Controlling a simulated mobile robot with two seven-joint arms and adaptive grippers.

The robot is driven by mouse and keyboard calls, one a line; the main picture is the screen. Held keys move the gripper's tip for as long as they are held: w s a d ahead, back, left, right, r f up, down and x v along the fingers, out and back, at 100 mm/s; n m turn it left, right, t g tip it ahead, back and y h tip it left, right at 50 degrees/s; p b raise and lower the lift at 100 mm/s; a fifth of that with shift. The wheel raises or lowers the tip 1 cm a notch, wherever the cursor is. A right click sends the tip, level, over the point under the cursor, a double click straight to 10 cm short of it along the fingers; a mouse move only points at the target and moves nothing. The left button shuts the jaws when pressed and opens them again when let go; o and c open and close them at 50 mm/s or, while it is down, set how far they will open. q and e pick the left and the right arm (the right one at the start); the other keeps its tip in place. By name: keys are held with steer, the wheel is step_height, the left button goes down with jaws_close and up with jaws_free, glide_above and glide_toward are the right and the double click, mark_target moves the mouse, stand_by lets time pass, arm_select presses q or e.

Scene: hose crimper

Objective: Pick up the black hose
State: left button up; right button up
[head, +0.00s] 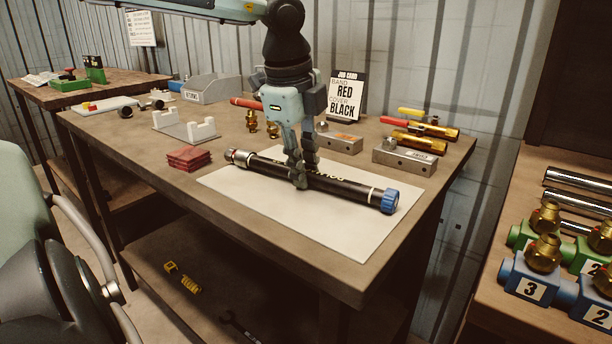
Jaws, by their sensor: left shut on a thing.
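The black hose (336,185) lies across a white sheet (330,234) on the workbench. It has a metal fitting at its left end and a blue cap at its right end. My left gripper (300,178) comes down from above and is shut on the middle of the hose. The hose seems to be at the sheet; I cannot tell whether it is lifted slightly. The fingers hide part of the hose and its lettering. My right gripper is not in view.
Red pads (190,159) and a white cradle (184,126) are left of the sheet. Metal blocks (404,162), brass-coloured tools (419,142) and a job card (346,97) stand behind.

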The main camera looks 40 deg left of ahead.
arm_select(q)
jaws_close()
steer(key=shift+r, duration=0.15)
